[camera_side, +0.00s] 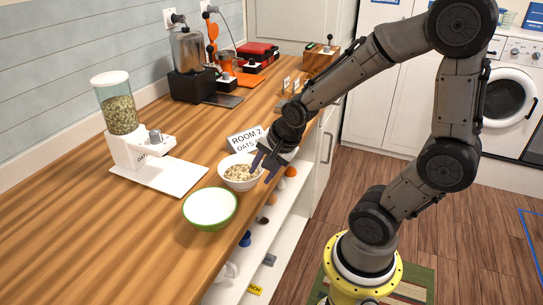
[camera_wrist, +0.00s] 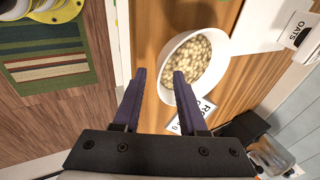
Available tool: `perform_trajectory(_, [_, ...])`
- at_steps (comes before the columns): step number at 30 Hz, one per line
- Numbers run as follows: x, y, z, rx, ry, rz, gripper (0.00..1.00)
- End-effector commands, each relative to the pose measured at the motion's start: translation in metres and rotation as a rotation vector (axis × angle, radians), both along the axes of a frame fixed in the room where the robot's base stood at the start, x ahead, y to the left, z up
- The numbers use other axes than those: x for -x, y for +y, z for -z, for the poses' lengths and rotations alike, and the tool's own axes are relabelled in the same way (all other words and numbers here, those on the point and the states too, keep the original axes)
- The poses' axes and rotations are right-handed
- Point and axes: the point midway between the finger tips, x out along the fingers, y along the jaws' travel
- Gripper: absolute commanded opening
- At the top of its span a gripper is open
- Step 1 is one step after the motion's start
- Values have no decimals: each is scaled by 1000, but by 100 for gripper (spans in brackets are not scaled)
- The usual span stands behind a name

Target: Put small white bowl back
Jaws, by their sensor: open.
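A small white bowl (camera_side: 240,186) filled with oats stands upright on the wooden counter, near its front edge. In the wrist view the bowl (camera_wrist: 167,68) is just beyond my fingers. My gripper (camera_side: 262,170) is open, at the right side of the bowl in the side view. In the wrist view my gripper (camera_wrist: 160,76) has its right finger overlapping the bowl's inside and its left finger outside, with the near rim between them. I cannot tell whether either finger touches the bowl.
A green bowl (camera_side: 210,222) with a white inside stands closer to the camera. The oats dispenser (camera_side: 122,148) with its white base is to the left. Open shelves (camera_side: 285,215) lie below the counter edge.

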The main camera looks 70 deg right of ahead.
Motion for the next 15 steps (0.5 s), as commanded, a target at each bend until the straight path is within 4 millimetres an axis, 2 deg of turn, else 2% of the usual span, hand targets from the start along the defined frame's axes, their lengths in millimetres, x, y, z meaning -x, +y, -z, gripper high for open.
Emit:
perform_trajectory(3, [10, 3, -24, 2, -10, 0, 42])
perform_trajectory(9, [27, 8, -60, 1, -8, 0, 42])
perform_trajectory(15, [39, 12, -83, 0, -4, 0, 42])
